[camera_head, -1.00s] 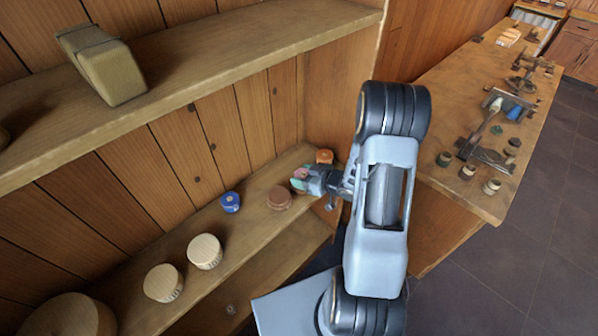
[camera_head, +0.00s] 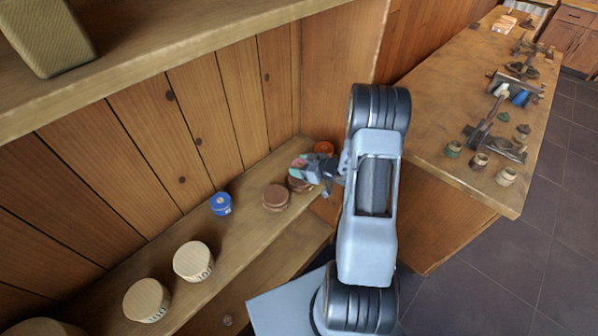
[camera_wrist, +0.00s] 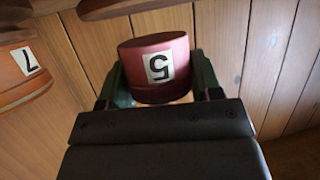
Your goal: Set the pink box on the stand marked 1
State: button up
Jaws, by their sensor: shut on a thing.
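My gripper (camera_head: 301,166) is shut on a small round pink box (camera_wrist: 153,58), seen between its fingers in the wrist view. The box bears a white label that looks like a 5, turned over in the picture. In the head view the pink box (camera_head: 298,163) is small and partly hidden by the gripper, over the far end of the lower shelf. I cannot tell which piece is marked 1.
A brown round piece (camera_head: 276,197) stands left of the gripper, with another brown one (camera_head: 299,185) just below it. A blue piece (camera_head: 221,203) is farther left. An orange piece (camera_head: 324,148) is near the end panel; the wrist view shows it marked 7 (camera_wrist: 22,75). An upper shelf (camera_head: 180,38) overhangs.

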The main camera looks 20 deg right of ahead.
jog(key=shift+s+f+b, duration=0.1)
jog(key=shift+f+b, duration=0.2)
jog(key=shift+f, duration=0.55)
jog(key=shift+f, duration=0.15)
jog(key=o, duration=0.9)
